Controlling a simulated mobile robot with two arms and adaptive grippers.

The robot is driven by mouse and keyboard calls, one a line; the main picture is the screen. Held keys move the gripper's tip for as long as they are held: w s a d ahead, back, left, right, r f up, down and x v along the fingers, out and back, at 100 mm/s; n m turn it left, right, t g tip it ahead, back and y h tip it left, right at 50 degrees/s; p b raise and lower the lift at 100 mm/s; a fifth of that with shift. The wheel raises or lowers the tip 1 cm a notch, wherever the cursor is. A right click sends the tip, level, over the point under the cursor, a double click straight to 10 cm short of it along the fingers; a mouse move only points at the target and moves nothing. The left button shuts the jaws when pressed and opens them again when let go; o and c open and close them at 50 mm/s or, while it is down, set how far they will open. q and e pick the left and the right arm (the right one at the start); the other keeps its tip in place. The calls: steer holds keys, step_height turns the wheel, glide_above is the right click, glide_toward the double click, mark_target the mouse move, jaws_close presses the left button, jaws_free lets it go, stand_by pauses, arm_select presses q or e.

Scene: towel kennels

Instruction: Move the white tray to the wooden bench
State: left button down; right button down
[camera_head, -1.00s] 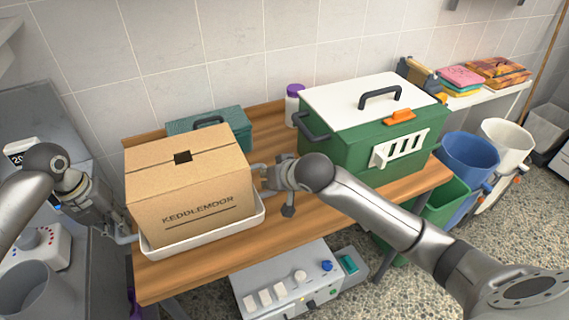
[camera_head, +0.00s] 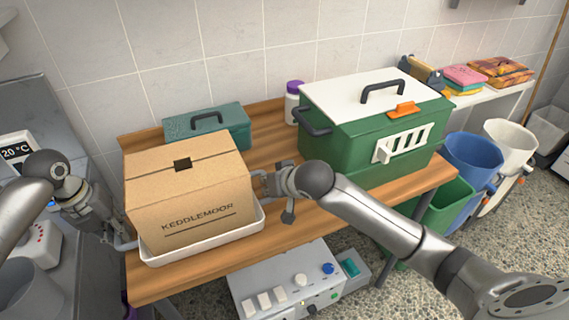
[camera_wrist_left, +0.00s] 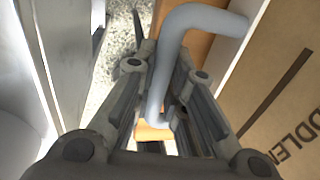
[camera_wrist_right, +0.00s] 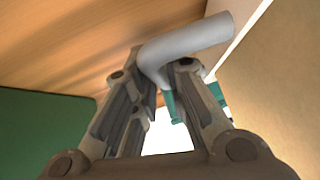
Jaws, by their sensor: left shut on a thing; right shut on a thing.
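The white tray (camera_head: 206,240) carries a large cardboard box marked KEDDLEMOOR (camera_head: 190,196). It is over the left part of the wooden bench (camera_head: 285,232); I cannot tell whether its underside touches the wood. My left gripper (camera_head: 122,240) is shut on the tray's left handle, a grey bent bar (camera_wrist_left: 190,22) in the left wrist view. My right gripper (camera_head: 262,184) is shut on the right handle, a similar bar (camera_wrist_right: 195,38) in the right wrist view. The box hides most of the tray's inside.
A teal case (camera_head: 212,122) stands close behind the box. A purple-capped bottle (camera_head: 292,105) and a green crate with a white lid (camera_head: 365,140) stand to the right. A grey control unit (camera_head: 285,290) is below the bench front. Bare wood lies between tray and crate.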

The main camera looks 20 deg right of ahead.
arm_select(q)
steer(key=shift+f+b, duration=0.35)
steer(key=shift+f, duration=0.05)
arm_select(e)
steer(key=shift+f, duration=0.4)
arm_select(q)
steer(key=c, duration=1.5)
jaws_free()
steer(key=shift+s+r, duration=0.1)
arm_select(e)
steer(key=c, duration=1.5)
jaws_free()
steer(key=shift+s, duration=0.1)
steer(key=shift+o, duration=0.2)
steer(key=shift+r, duration=0.1)
arm_select(q)
steer(key=r, duration=0.4)
steer(key=a+r, duration=0.1)
steer(key=r, duration=0.2)
steer(key=a+r, duration=0.1)
steer(key=r, duration=0.3)
steer(key=shift+a+r, duration=0.1)
steer(key=shift+r, duration=0.25)
arm_select(e)
steer(key=v, duration=1.2)
